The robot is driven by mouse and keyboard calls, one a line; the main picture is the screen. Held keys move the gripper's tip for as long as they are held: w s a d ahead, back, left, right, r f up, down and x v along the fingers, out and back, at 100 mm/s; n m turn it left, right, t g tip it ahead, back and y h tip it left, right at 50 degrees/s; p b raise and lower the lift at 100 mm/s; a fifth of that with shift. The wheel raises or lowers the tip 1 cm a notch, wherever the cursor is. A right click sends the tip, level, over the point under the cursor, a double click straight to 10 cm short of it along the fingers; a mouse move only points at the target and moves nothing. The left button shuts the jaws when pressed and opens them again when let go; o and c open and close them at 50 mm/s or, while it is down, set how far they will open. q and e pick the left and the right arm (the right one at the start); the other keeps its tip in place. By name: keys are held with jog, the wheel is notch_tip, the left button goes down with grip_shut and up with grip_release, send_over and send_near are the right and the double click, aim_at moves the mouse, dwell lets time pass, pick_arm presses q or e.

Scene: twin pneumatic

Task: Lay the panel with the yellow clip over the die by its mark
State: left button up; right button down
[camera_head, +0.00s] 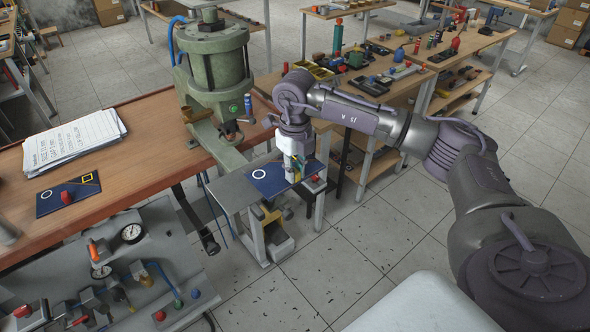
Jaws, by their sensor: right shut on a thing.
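One dark blue panel (67,195) lies flat on the wooden bench. It has a white ring at left, a red knob in the middle and a yellow-outlined square at its far right corner. A second dark blue panel (267,187) with a white ring is level on or just above the small grey stand in front of the press. My right gripper (291,179) points down and is shut at this second panel, hiding part of it. A red piece shows to its right. I cannot make out a yellow clip there. The die is not clearly visible. My left gripper is out of view.
The green press (217,85) stands right behind the grey stand (228,196). White papers (75,142) lie on the bench. A control board (120,275) with gauges and hoses is at the front left. Cluttered benches (400,65) stand behind my right arm.

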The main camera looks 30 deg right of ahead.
jog(key=shift+f, duration=0.3)
jog(key=c, duration=1)
grip_release()
notch_tip(320, 180, up, 12)
